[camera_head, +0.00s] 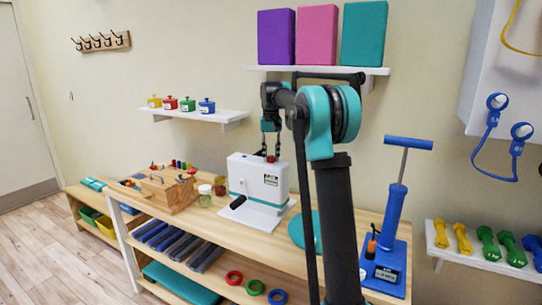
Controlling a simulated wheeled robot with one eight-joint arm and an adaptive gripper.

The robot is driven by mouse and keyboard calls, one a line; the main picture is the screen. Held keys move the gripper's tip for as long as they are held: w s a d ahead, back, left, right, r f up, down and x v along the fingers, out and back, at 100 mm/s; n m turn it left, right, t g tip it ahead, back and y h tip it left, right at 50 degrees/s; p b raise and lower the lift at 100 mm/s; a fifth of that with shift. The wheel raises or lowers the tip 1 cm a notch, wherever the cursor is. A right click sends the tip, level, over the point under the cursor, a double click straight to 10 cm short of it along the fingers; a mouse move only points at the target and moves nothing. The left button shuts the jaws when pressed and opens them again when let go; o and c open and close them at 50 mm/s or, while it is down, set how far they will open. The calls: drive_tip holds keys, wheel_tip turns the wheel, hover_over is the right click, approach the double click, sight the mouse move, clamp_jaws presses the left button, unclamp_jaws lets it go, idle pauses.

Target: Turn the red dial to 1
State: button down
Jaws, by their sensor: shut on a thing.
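A white boxy device (245,172) with a teal stripe and a small label stands on the wooden table. The small red dial (271,159) sits on its top, partly covered by my fingers. My gripper (271,152) points down from above, shut on the red dial. The dial's numbers and pointer are too small to read from here.
A black-handled lever (238,202) sticks out at the device's front. A wooden peg box (168,190) and small jars (205,195) stand to its left. Yoga blocks (317,35) sit on a shelf above.

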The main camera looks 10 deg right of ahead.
sight(271, 156)
drive_tip(key=shift+n, duration=1.3)
drive_tip(key=c, duration=1.2)
unclamp_jaws()
wheel_tip(271, 156, up, 12)
